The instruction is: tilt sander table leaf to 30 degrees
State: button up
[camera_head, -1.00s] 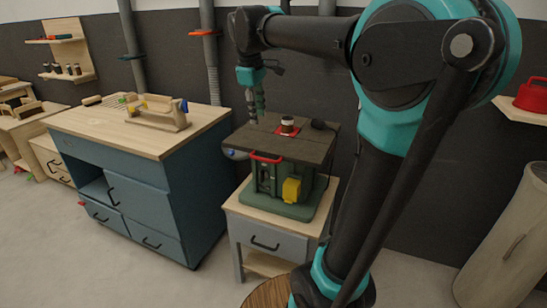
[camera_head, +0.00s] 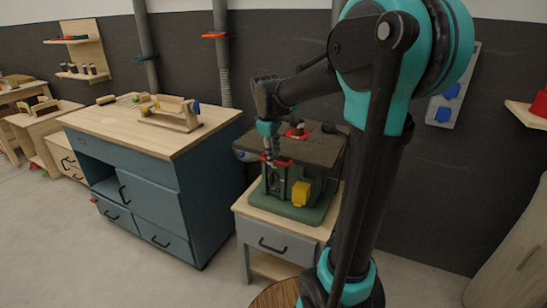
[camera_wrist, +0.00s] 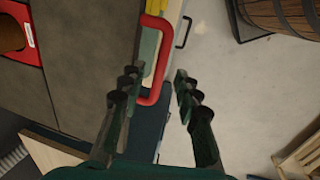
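The sander has a green base (camera_head: 318,212) with a yellow box (camera_head: 301,193) and a dark, flat-looking table leaf (camera_head: 310,150). A red handle (camera_head: 283,163) is on the leaf's front edge. In the wrist view, the red handle (camera_wrist: 161,65) shows between the two fingers of my gripper (camera_wrist: 157,78). The gripper is open, with a gap on the right side of the handle; contact on the left side is unclear. In the head view my gripper (camera_head: 269,157) points down at the handle's left end, partly covering it.
The sander stands on a small drawer cabinet (camera_head: 277,240). A blue workbench (camera_head: 152,195) with a wooden top is close on the left. A wooden barrel (camera_wrist: 285,15) stands on the floor. The floor in front is clear.

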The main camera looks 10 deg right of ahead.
jog(key=shift+w+f, duration=0.1)
jog(key=shift+f, duration=0.5)
jog(key=shift+c, duration=0.5)
grip_shut()
